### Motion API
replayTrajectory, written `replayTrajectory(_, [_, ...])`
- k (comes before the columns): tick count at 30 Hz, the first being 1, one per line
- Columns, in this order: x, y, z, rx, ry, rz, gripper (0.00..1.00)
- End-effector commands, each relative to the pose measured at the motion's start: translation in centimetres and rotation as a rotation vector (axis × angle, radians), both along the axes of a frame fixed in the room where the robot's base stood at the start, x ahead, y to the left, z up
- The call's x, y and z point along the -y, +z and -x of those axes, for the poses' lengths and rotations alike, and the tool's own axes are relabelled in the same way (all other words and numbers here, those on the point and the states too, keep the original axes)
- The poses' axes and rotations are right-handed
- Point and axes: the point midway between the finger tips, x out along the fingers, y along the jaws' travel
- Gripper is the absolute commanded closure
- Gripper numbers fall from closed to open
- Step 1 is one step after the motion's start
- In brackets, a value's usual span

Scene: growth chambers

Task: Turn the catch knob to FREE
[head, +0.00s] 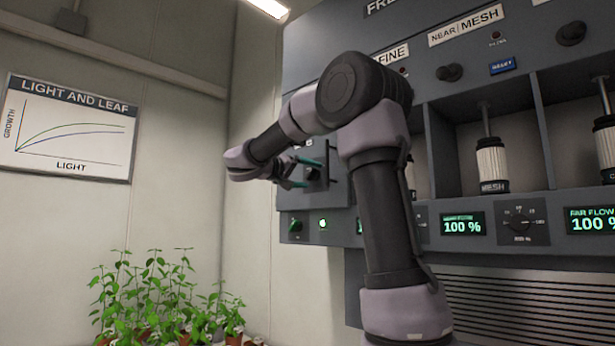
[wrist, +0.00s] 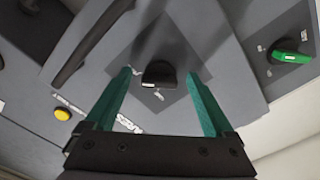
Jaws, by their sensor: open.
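The catch knob is most likely the small dark knob (wrist: 159,74) on a dark square plate in the wrist view. It lies between the two teal fingers of my gripper (wrist: 162,95), which are spread apart with a gap on each side of it. I cannot tell how far the fingertips are from the panel, and the small labels around the knob are unreadable. In the head view my gripper (head: 305,172) is at the left end of the cabinet, in front of a grey door-like panel, and the knob is hidden there.
A dark bar handle (wrist: 88,45) and a yellow button (wrist: 62,114) lie left of the knob in the wrist view. A green knob (wrist: 291,57) is to the right.

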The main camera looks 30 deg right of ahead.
Motion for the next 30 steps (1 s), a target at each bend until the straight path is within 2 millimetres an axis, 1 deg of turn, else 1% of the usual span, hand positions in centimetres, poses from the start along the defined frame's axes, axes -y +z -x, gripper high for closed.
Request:
replayTrajectory(5, [-2.0,0.0,0.6,0.0,0.004,0.0,0.12])
replayTrajectory(12, [-6.7,0.0,2.3,0.0,0.004,0.0,0.12])
replayTrajectory(15, [-8.2,-0.1,2.9,0.0,0.004,-0.001,0.12])
replayTrajectory(18, [-9.3,0.0,3.3,0.0,0.002,-0.001,0.12])
replayTrajectory(23, [-10.0,0.0,3.6,0.0,0.001,-0.001,0.12])
replayTrajectory(30, [-10.1,0.0,3.6,0.0,0.001,-0.001,0.12])
